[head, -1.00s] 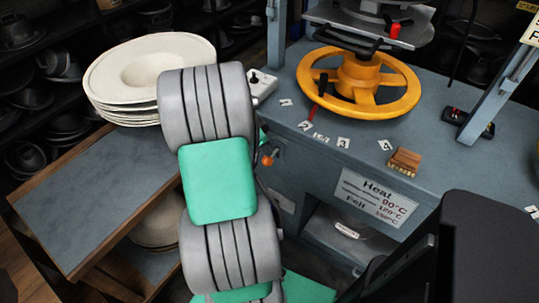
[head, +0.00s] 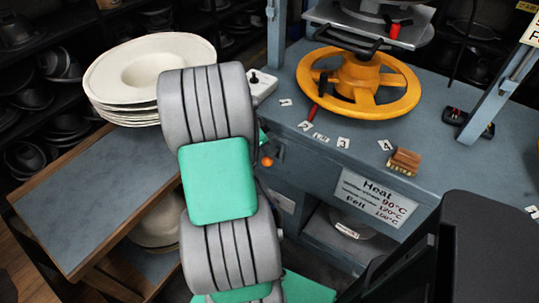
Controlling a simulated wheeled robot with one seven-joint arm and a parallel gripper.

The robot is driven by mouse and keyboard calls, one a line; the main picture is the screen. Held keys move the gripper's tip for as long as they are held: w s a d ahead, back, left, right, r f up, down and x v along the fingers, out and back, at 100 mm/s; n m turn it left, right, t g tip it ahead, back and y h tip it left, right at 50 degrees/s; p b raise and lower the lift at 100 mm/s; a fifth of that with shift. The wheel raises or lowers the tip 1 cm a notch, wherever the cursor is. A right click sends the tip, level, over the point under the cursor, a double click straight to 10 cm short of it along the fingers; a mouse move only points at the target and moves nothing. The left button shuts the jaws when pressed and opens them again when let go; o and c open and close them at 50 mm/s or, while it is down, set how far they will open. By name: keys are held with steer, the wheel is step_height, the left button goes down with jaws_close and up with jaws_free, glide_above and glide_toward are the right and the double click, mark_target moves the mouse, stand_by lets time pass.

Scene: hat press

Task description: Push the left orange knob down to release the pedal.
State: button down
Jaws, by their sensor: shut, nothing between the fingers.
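A small orange knob (head: 266,162) shows on the front of the blue-grey press (head: 310,205), just right of my arm's green-and-grey links. It is small in the picture, and its stem is mostly hidden. My arm reaches up through the middle of the view, and its end is hidden behind its own links. My gripper cannot be seen, so I cannot tell whether it touches the knob. No pedal can be made out.
A yellow handwheel (head: 360,88) and a wooden brush (head: 404,160) are on the press top. White hat blanks (head: 150,62) are stacked on a wood-edged side table (head: 100,205) at left. Shelves of dark hat forms stand behind. A round pale part (head: 349,226) sits in the lower opening.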

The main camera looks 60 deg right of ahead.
mark_target(266, 158)
steer(key=shift+f, duration=0.1)
steer(key=shift+f+b, duration=1.85)
steer(key=shift+f, duration=0.35)
steer(key=shift+r, duration=0.1)
steer(key=shift+r+p, duration=2.7)
steer(key=shift+r, duration=1.35)
